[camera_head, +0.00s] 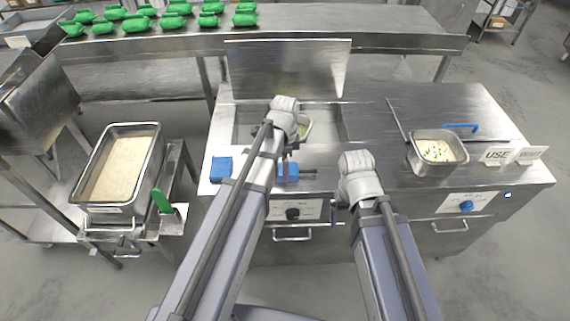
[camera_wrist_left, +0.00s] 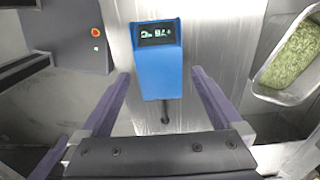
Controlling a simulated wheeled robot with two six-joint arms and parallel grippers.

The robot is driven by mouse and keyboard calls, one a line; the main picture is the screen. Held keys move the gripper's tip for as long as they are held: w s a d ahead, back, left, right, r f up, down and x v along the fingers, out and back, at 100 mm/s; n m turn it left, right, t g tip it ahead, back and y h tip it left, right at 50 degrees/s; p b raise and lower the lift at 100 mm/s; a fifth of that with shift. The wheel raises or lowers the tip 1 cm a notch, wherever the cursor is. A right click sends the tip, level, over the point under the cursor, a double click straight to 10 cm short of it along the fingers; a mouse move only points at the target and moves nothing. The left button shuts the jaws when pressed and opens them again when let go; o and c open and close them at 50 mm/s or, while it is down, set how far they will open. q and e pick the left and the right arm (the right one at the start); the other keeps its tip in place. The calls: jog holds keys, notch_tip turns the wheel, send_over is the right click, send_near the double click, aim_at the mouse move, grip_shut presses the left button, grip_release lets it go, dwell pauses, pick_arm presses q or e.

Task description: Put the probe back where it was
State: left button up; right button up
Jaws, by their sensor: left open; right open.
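The probe (camera_head: 288,173) is a blue body with a dark rod pointing right, by the counter's front edge. In the left wrist view the probe (camera_wrist_left: 158,60) shows its lit display and stands between the two fingers. My left gripper (camera_wrist_left: 160,74) is open over it; whether the fingers touch it I cannot tell. In the head view the left wrist hides much of that gripper (camera_head: 287,153). A separate blue block (camera_head: 221,168) sits on the counter to the left. My right gripper (camera_head: 340,203) is open and empty at the counter's front, partly hidden by its wrist.
A pan of green food (camera_wrist_left: 292,58) sits in the well behind the probe. A steel pan of pale food (camera_head: 437,150) and small signs (camera_head: 497,156) stand at right. A large rice pan (camera_head: 119,172) and green-handled tool (camera_head: 162,201) are at left. Green items line the back shelf.

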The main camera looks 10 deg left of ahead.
pick_arm(q)
notch_tip(320, 180, up, 10)
jog(key=p, duration=0.9)
dwell(0.8)
